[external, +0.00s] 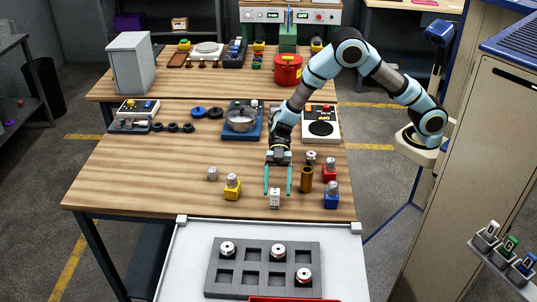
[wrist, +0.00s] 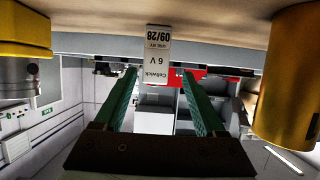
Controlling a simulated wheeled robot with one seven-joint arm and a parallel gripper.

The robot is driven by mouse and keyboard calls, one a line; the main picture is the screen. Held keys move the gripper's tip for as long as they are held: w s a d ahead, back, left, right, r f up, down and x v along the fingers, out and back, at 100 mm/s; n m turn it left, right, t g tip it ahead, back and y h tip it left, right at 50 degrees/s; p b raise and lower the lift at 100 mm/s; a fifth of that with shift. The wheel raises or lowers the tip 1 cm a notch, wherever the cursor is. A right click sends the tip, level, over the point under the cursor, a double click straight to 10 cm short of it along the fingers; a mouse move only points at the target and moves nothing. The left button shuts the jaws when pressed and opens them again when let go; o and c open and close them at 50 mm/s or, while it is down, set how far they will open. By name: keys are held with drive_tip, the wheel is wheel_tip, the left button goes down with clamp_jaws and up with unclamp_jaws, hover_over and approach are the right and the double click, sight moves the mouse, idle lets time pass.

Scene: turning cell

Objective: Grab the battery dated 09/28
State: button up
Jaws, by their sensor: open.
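The battery (external: 275,198) is a small whitish upright block standing on the near part of the wooden table. In the wrist view the battery (wrist: 157,55) appears upside down, and its label reads 09/28, 6 V and Caltwick. My gripper (external: 278,191) reaches down over the table with its two green fingers apart. In the wrist view my gripper (wrist: 159,78) is open and empty, with the battery centred in line with the gap at the fingertips. I cannot tell whether the tips overlap its sides.
A brown tube (external: 306,180) stands close right of the battery; it also shows in the wrist view (wrist: 287,80). A yellow block (external: 232,193) is to the left, red (external: 329,174) and blue (external: 331,202) ones to the right. A grey compartment tray (external: 228,286) lies in front.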

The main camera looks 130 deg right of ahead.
sight(275, 197)
drive_tip(key=p+x, duration=0.2)
drive_tip(key=x, duration=0.2)
drive_tip(key=shift+w, duration=0.4)
drive_tip(key=shift+w+a+f, duration=0.2)
drive_tip(key=shift+w, duration=0.05)
clamp_jaws()
